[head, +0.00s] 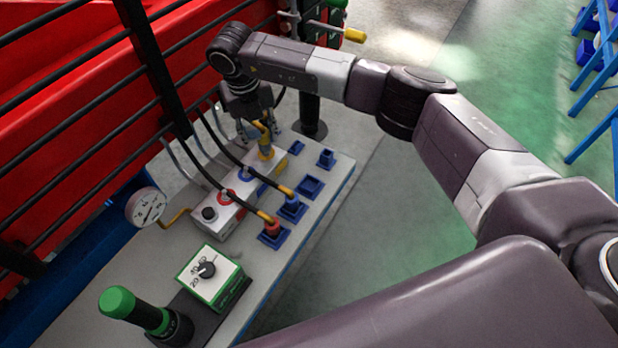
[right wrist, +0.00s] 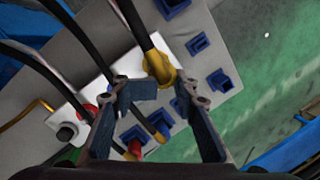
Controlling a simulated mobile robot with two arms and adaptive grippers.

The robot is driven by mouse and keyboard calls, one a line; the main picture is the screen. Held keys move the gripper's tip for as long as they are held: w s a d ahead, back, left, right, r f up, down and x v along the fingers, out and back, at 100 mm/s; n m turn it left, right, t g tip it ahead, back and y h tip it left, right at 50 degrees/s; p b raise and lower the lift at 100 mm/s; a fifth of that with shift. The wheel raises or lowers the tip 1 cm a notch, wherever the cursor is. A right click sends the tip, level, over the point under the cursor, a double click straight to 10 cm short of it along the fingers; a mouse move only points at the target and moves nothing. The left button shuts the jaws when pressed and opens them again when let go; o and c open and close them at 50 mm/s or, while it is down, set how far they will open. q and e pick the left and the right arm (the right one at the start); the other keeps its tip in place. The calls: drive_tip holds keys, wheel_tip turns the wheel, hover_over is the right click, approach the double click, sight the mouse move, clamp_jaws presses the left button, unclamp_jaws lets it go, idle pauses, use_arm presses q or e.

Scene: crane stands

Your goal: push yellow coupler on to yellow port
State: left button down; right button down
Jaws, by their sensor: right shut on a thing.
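The yellow coupler (head: 265,131), on a black hose, is at the fingers of my right gripper (head: 254,126). It stands above the yellow port (head: 266,153) at the far end of the white port block (head: 210,229); I cannot tell whether the two are touching or how far the coupler is on. In the right wrist view, the yellow coupler (right wrist: 158,67) shows near the gripper's fingertips (right wrist: 160,96), with its hose running up. My right gripper is shut on it. The fingers partly hide the port block there. My left gripper is not in view.
A red coupler (head: 271,228) and a blue coupler (head: 288,196) sit in blue holders beside the block, with black hoses. A gauge (head: 146,207), a green dial box (head: 213,278) and a green-topped lever (head: 132,307) stand nearer. Black railings (head: 155,60) border the left. Green floor lies right.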

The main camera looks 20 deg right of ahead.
drive_tip(key=shift+f+b, duration=0.45)
drive_tip(key=shift+f, duration=0.15)
drive_tip(key=c, duration=1.3)
unclamp_jaws()
drive_tip(key=shift+o, duration=0.2)
drive_tip(key=shift+r, duration=0.15)
drive_tip(key=r+p, duration=0.2)
drive_tip(key=r, duration=0.2)
drive_tip(key=shift+s+a+r+p, duration=0.3)
drive_tip(key=shift+r+p, duration=0.05)
drive_tip(key=shift+p, duration=0.05)
